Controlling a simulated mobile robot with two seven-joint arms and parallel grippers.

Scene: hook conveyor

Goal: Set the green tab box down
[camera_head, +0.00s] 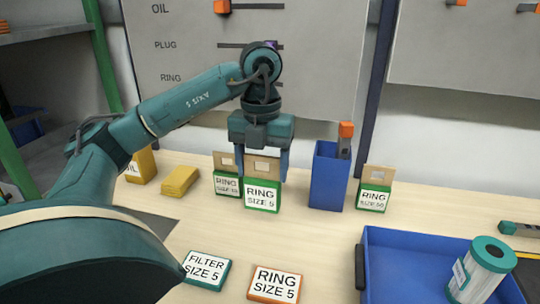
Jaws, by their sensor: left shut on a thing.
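The green tab box (262,196), a brown box with a green lower part and a white "RING SIZE 5" label, is upright near the middle of the view. My left gripper (259,163) comes down over it from above and is shut on it, with blue fingers at its sides. The box is over or on the wooden table (330,240); I cannot tell whether its base touches. A similar green ring box (227,185) stands just left and behind. Another green ring box (375,199) stands further right. My right gripper is not in view.
A tall blue bin (329,178) stands right of the held box. Yellow boxes (180,180) are at the left. "FILTER SIZE 5" (207,269) and "RING SIZE 5" (275,285) cards lie in front. A blue tray (400,236) with a teal-capped canister (480,274) is front right.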

